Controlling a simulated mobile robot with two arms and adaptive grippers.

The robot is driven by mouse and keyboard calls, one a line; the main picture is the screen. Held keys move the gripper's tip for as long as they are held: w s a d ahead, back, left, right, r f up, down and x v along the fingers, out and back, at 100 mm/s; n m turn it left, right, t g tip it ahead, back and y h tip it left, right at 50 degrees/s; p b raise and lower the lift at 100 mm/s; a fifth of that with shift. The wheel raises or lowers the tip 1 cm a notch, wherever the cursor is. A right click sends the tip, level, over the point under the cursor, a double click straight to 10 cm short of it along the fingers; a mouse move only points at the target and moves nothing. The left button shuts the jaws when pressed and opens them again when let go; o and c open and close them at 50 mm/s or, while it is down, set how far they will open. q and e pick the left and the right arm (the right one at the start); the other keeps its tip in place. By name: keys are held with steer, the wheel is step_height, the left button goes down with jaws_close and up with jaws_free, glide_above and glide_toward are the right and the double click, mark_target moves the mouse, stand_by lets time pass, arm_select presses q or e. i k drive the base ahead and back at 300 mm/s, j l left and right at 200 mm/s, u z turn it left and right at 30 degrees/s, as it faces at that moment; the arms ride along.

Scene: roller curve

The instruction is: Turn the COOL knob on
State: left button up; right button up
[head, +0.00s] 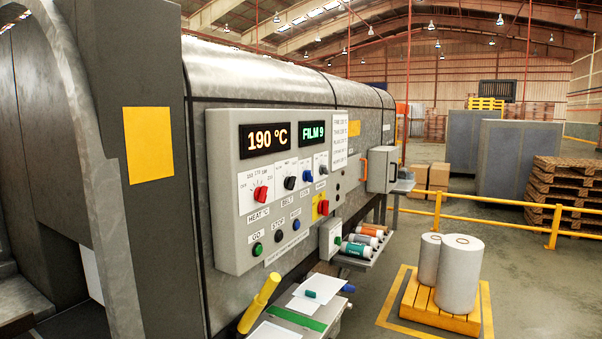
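The grey control panel (226,190) is on the side of the metal machine. It has a row of rotary knobs. A blue knob (307,176) is third from the left, on a white plate; its small label seems to read COOL, but is hard to read. To its left are a black knob (290,183) over BELT and a red knob (260,193) over HEAT °C. A small grey knob (323,170) is to its right. The blue knob's exact pointer setting is too small to tell. Neither of my grippers is in view.
Below the knobs are green, black and blue buttons and a red switch on yellow (323,207). Rolls (460,275) stand right.

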mark_target(307, 175)
steer(key=u, duration=0.35)
steer(key=i+l+u, duration=0.3)
steer(key=l+u, duration=0.3)
steer(key=l, duration=0.2)
steer(key=i+l+u, duration=0.1)
steer(key=l+u, duration=0.2)
steer(key=l, duration=0.15)
